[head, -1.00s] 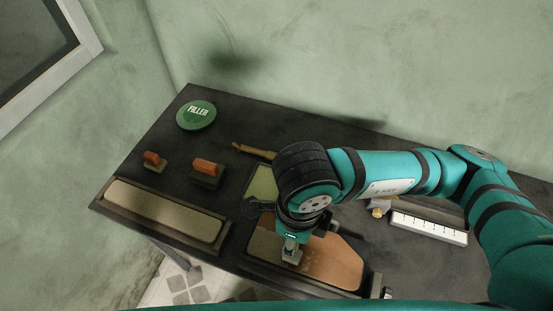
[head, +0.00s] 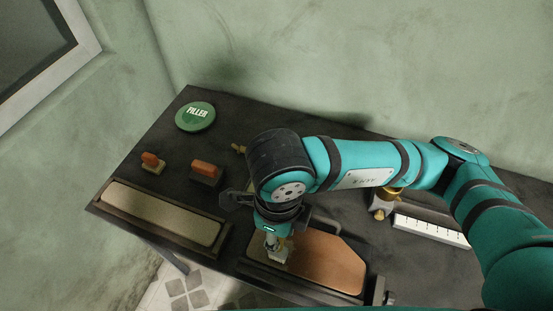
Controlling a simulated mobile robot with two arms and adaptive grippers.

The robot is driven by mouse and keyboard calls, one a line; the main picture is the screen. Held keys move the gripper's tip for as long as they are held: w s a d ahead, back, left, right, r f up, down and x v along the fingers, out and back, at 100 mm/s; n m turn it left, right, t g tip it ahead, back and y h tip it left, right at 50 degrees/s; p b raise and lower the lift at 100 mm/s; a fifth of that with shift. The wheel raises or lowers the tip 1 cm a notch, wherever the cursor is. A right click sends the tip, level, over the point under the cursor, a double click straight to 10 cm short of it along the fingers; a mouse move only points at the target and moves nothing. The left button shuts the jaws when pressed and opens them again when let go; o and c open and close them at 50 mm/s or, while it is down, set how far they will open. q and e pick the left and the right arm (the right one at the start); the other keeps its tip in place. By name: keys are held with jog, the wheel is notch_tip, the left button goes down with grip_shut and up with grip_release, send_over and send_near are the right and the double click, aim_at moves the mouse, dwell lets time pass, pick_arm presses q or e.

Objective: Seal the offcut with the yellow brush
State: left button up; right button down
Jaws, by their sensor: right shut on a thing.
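The offcut, a brown board (head: 325,262) with a cut corner, lies in a dark frame at the front of the dark bench. My right gripper (head: 271,238) points down over the board's left end, shut on a brush. The brush's pale bristle block (head: 279,256) is at the board's surface; I cannot tell whether it touches. My wrist and gripper hide most of its handle and part of the board's left end. My left gripper is not in view.
A green filler tin (head: 195,116) and two orange-handled blocks (head: 152,161) (head: 206,171) stand at left. A long tan board (head: 160,213) lies in a tray (head: 216,246). A white marked strip (head: 430,230) and a brass-topped fitting (head: 380,206) are at right. My arm crosses the middle.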

jog(key=shift+a, duration=0.1)
jog(key=shift+w+a+f+b, duration=0.15)
jog(key=shift+w+a+b, duration=0.2)
jog(key=shift+a+b, duration=0.45)
jog(key=shift+w+a, duration=0.3)
jog(key=shift+a, duration=0.3)
jog(key=shift+w+a+b, duration=0.3)
jog(key=shift+a+b, duration=0.4)
jog(key=shift+a, duration=0.05)
jog(key=shift+w+a+b, duration=0.3)
jog(key=shift+a+b, duration=0.35)
jog(key=shift+a, duration=0.05)
jog(key=shift+w, duration=0.1)
